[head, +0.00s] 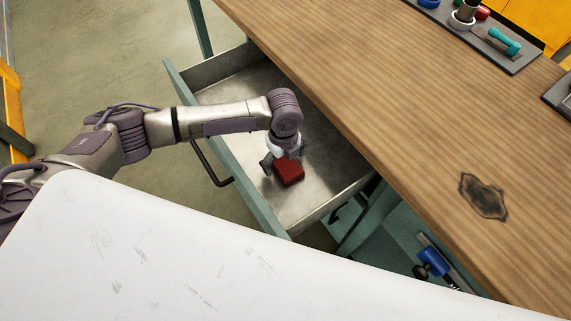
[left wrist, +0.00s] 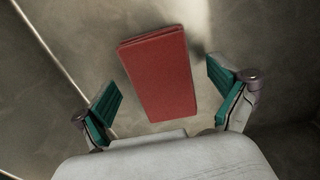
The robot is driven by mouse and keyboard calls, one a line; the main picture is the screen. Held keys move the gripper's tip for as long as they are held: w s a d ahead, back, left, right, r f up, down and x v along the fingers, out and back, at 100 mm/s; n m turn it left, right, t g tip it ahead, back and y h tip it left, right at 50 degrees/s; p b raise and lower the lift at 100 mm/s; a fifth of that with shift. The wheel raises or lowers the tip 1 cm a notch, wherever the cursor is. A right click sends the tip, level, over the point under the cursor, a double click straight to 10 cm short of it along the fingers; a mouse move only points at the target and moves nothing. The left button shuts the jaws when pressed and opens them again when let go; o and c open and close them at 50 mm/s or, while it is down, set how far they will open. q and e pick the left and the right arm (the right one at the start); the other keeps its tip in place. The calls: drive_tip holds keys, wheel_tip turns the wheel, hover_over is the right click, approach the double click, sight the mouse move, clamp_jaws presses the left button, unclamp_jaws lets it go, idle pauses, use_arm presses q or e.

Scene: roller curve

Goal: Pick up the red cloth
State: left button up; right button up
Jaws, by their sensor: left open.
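The red cloth (head: 289,173) is a folded rectangular block lying in the open metal drawer (head: 325,178). My left gripper (head: 281,163) is in the drawer, directly over the cloth, and hides part of it in the head view. In the left wrist view the cloth (left wrist: 158,75) lies ahead of and between the two spread green-padded fingers (left wrist: 164,95) of the left gripper, with a gap visible on each side. The gripper is open and holds nothing. My right gripper is not in view.
The drawer's front wall (head: 225,150) with its handle (head: 210,163) is on the left. A wooden workbench top (head: 400,110) overhangs to the right. A tray of tools (head: 480,35) stands at its far edge. A blue clamp-like tool (head: 432,262) is below the bench.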

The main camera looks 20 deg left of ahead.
sight(284, 161)
use_arm(q)
drive_tip(key=c, duration=1.2)
wheel_tip(284, 161, up, 10)
drive_tip(key=shift+r, duration=0.1)
